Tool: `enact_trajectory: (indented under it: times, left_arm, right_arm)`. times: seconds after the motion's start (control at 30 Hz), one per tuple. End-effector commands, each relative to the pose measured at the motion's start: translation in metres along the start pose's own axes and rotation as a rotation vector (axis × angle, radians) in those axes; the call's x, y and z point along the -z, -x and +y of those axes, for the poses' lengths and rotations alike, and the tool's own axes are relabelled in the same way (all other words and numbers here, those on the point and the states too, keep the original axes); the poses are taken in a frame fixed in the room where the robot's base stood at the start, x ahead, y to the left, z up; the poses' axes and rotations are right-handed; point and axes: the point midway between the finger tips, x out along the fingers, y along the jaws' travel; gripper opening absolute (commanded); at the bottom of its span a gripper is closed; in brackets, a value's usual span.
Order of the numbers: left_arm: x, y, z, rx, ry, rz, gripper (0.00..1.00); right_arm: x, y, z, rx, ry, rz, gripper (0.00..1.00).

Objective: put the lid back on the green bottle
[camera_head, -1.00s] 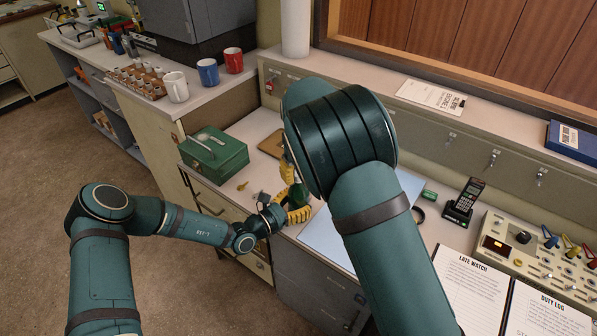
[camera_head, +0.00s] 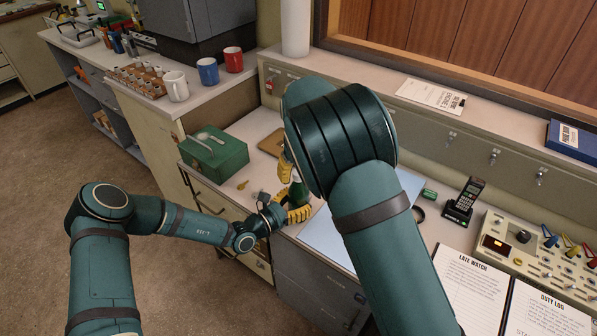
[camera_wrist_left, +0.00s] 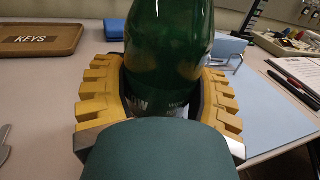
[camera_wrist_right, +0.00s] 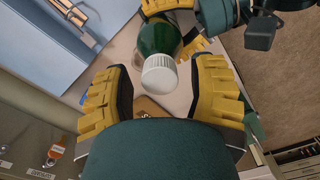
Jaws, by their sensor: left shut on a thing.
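The green bottle (camera_head: 298,192) stands upright by the desk's front edge. It fills the middle of the left wrist view (camera_wrist_left: 170,45). My left gripper (camera_head: 294,212) is shut around its body. The white lid (camera_wrist_right: 159,75) sits at the bottle's top, in line with the neck; how tightly it is seated I cannot tell. My right gripper (camera_wrist_right: 160,88) is open above, one finger on each side of the lid with gaps between. In the head view my right arm hides most of that gripper (camera_head: 287,168).
A green metal box (camera_head: 215,158) stands left of the bottle, with a small brass key in front of it. A brown KEYS tray (camera_wrist_left: 42,40) lies behind. A pale blue sheet (camera_head: 325,238) covers the desk to the right. A phone (camera_head: 462,203) stands farther right.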

Motion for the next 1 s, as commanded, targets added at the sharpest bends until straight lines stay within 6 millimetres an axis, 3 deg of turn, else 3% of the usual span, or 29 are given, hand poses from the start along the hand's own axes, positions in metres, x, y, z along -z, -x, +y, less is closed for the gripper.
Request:
enact_trajectory:
  times: [0.27, 0.7, 1.0]
  left_arm:
    - [0.0, 0.0, 0.0, 0.0, 0.0, 0.0, 0.0]
    - [0.0, 0.0, 0.0, 0.0, 0.0, 0.0, 0.0]
    - [0.0, 0.0, 0.0, 0.0, 0.0, 0.0, 0.0]
  right_arm:
    - [0.001, 0.012, 0.0, 0.001, 0.002, 0.002, 0.57]
    - [0.001, 0.095, 0.0, 0.001, 0.001, 0.004, 0.57]
    - [0.0, 0.119, 0.0, 0.0, 0.0, 0.0, 0.57]
